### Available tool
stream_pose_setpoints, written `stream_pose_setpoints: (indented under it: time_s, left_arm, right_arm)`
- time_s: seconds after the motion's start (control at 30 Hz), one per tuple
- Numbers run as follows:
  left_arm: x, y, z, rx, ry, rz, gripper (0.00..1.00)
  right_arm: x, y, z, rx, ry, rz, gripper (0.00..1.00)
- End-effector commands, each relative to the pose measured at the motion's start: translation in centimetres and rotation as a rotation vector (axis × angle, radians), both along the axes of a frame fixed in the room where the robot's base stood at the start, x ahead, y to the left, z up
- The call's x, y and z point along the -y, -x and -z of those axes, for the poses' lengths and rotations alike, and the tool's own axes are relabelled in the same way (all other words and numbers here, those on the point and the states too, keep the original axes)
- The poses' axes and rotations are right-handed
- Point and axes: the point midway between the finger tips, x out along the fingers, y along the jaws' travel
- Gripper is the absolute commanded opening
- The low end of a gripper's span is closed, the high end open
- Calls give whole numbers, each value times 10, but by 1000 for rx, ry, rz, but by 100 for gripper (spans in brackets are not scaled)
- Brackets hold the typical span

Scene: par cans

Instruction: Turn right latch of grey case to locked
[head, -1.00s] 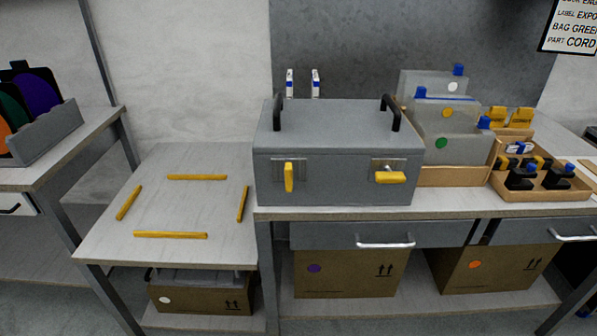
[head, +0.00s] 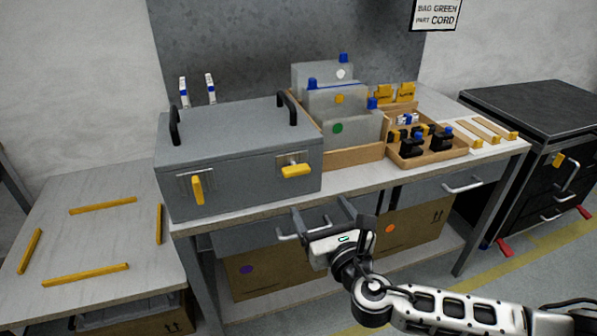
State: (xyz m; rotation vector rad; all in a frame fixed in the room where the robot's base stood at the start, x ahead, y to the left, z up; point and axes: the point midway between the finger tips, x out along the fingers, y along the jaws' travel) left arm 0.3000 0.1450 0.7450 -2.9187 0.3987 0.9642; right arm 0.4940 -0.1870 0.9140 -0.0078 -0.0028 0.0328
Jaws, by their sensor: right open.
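The grey case (head: 245,178) stands on the workbench with its lid down and two black handles on top. Its right latch (head: 296,171) is yellow and lies roughly horizontal on the front face. Its left latch (head: 198,190) is yellow and hangs roughly vertical. My right gripper (head: 322,218) is open and empty, in front of the bench edge, below and to the right of the right latch and apart from it. My left gripper is not in view.
A wooden tray with grey sleeves (head: 343,128) and a box of black bottles (head: 428,152) stand right of the case. Drawer handles (head: 463,187) stick out below the bench top. A lower table (head: 95,235) with yellow strips is at left. A black cabinet (head: 545,110) is at right.

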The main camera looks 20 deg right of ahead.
Motion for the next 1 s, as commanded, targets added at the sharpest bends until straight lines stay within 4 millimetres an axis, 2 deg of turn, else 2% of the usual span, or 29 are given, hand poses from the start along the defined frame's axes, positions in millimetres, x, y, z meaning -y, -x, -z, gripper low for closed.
stream_pose_setpoints:
  time_s: [0.3,0.5,0.7,1.0]
  left_arm:
    - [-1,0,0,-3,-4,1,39]
    - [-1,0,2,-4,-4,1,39]
    - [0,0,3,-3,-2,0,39]
    - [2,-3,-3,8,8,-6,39]
  right_arm:
    - [-3,-71,-1,2,-4,1,80]
    - [-4,-108,-1,0,-6,0,80]
    - [-5,-129,0,-1,-8,-1,80]
    - [-5,-134,0,-3,-8,-2,80]
